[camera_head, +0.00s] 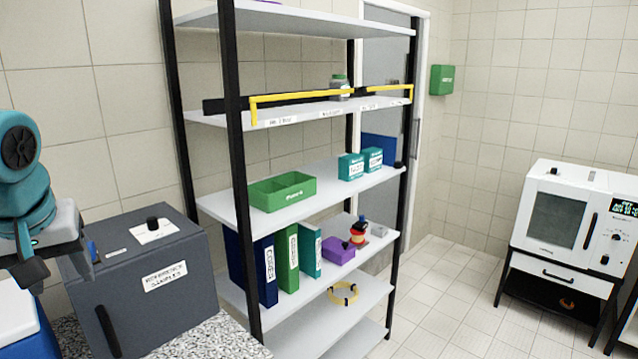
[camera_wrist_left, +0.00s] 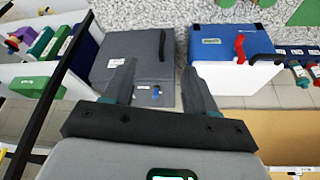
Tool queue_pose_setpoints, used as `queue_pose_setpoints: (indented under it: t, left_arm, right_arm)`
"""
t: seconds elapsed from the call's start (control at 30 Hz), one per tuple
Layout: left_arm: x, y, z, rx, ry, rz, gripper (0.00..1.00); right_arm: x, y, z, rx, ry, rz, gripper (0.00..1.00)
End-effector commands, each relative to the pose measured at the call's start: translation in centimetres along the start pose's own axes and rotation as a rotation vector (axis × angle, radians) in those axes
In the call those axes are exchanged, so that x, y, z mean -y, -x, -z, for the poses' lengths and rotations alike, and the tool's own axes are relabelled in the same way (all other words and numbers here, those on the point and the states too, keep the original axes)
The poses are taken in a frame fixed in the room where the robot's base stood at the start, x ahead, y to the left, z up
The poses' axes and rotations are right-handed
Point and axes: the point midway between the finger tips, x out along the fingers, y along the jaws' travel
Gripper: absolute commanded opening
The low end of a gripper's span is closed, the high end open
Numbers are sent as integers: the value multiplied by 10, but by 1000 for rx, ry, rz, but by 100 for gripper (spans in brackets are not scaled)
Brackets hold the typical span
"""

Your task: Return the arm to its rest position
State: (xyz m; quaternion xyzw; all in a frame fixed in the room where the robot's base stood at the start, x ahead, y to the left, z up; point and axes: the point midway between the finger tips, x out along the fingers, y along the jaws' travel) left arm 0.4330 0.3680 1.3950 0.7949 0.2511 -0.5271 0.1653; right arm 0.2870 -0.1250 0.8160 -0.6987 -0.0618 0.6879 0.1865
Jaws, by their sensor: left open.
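My left arm comes in at the left edge of the head view. My left gripper (camera_head: 28,272) points down, beside the left end of the dark grey box labelled for reference samples (camera_head: 190,297). In the left wrist view the two dark fingers of my left gripper (camera_wrist_left: 160,66) stand well apart with nothing between them. The grey box shows there ahead of the left finger (camera_wrist_left: 115,47), and a blue and white cooler (camera_wrist_left: 217,43) ahead of the right finger. My right gripper is in neither view.
A shelf rack with black posts (camera_head: 237,170) stands right of the grey box, holding a green bin (camera_head: 282,192), binders (camera_head: 287,260) and small boxes. A white oven (camera_head: 565,215) stands at far right. The tiled floor (camera_head: 440,290) between them is clear.

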Motion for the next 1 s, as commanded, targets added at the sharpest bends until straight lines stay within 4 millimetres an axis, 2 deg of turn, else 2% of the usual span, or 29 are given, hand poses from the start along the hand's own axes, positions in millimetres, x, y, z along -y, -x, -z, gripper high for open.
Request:
queue_pose_setpoints:
  t: [0.07, 0.37, 0.57, 0.67, 0.77, 0.8, 0.87, 0.9, 0.97, 1.0]
  left_arm:
    - [-4, -8, 0, 6, -12, 1, 57]
    - [-54, -82, 0, 37, -149, -38, 57]
    - [-94, -149, -18, 77, -254, -87, 57]
    - [-118, -195, -38, 109, -315, -127, 57]
    - [-146, -256, -75, 161, -381, -185, 57]
    - [-156, -282, -95, 185, -405, -213, 57]
    - [-169, -319, -128, 220, -432, -256, 57]
    - [-176, -342, -152, 245, -443, -285, 57]
    - [-183, -374, -192, 282, -455, -326, 57]
    - [-186, -393, -219, 306, -457, -352, 57]
  right_arm:
    - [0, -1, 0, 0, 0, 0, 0]
    - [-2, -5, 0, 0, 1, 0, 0]
    - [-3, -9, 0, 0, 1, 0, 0]
    - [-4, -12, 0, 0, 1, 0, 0]
    - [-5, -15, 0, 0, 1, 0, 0]
    - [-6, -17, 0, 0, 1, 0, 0]
    - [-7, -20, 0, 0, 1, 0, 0]
    - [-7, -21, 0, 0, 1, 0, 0]
    - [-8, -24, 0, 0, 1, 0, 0]
    - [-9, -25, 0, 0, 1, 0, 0]
